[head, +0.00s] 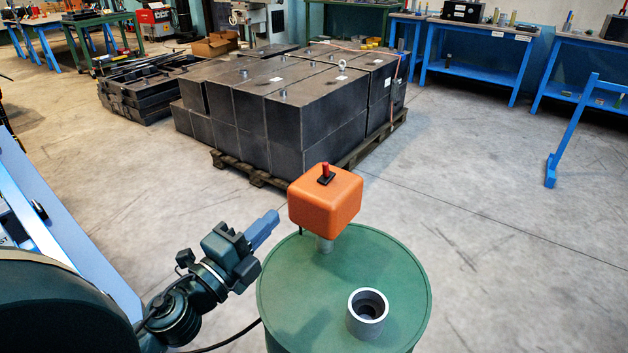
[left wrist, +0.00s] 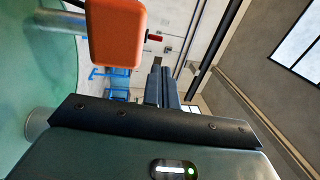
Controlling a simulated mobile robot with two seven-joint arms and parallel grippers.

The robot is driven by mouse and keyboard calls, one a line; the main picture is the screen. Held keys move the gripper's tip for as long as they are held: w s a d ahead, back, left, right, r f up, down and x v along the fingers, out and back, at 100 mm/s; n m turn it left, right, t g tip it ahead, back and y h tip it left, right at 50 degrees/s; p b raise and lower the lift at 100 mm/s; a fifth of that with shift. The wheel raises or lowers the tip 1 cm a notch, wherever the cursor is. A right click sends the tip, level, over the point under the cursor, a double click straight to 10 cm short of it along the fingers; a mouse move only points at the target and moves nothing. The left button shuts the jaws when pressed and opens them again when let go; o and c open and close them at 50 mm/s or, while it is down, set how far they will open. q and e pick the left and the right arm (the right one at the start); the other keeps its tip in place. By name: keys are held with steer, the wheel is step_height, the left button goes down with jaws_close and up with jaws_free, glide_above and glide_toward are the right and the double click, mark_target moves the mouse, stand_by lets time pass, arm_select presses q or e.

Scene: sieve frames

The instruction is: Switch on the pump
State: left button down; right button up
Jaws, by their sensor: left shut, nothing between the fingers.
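The orange pump head (head: 325,205) stands on a short grey neck on top of the green drum (head: 300,300). A small red switch lever (head: 325,169) stands up from a black plate on the top of the orange box. The box (left wrist: 115,35) and its red lever (left wrist: 154,38) also show in the left wrist view. My left gripper (head: 270,223) is shut and empty, just left of the box and lower than its top, apart from it. Its closed fingers (left wrist: 161,85) point past the lever side of the box in the left wrist view. My right gripper is not seen.
A grey open pipe collar (head: 367,310) stands on the drum lid at the front right. A black cable runs by the drum's left side. Behind lie black blocks on a wooden pallet (head: 262,175). Blue workbenches line the back right. The floor right of the drum is clear.

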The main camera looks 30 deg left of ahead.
mark_target(323, 168)
arm_select(q)
steer(key=shift+w, duration=0.1)
